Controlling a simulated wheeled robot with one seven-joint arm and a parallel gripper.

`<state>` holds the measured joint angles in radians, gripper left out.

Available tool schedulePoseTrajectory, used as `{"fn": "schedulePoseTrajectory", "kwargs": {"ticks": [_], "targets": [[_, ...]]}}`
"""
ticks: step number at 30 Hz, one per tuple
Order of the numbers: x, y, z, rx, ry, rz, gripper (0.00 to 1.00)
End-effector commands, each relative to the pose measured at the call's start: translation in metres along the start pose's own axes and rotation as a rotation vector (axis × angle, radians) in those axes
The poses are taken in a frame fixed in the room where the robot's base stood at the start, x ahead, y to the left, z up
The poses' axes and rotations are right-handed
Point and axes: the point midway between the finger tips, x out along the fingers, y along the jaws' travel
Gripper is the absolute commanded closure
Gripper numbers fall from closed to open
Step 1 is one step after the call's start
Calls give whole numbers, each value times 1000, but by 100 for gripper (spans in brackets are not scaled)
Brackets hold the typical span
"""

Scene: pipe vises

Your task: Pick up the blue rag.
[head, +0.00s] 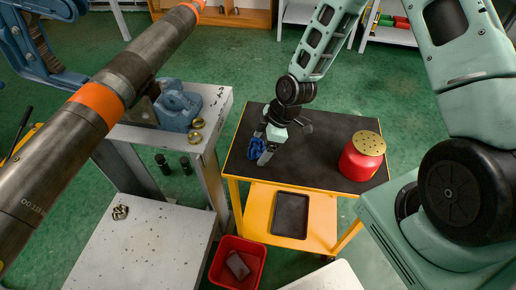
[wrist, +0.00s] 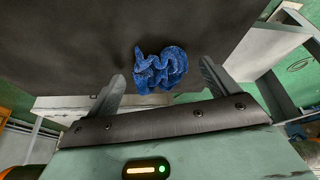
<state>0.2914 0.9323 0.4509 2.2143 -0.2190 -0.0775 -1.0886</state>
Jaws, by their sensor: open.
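The blue rag (head: 256,149) lies crumpled on the black top of the yellow cart (head: 314,140), near its left edge. In the wrist view the rag (wrist: 160,69) lies ahead of and between the two open fingers. My gripper (head: 262,154) is low over the cart top at the rag; in the wrist view my gripper (wrist: 162,82) is open with nothing between its pads that I can see held. Whether a finger touches the rag cannot be told.
A red can with a perforated brass lid (head: 362,158) stands on the cart's right side. A grey bench with a blue vise (head: 178,106) and brass rings (head: 197,130) stands left of the cart. A large pipe (head: 110,88) crosses the left. A red bin (head: 238,264) is on the floor.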

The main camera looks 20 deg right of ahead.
Motion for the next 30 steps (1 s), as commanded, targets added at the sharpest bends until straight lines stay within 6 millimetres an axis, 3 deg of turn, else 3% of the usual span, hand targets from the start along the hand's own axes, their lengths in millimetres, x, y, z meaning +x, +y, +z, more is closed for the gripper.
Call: {"fn": "schedulePoseTrajectory", "kwargs": {"ticks": [8, 14, 30], "targets": [[5, 0, 0, 1, 0, 1, 13], [5, 0, 0, 0, 0, 1, 61], [-1, 1, -2, -1, 1, 2, 63]]}}
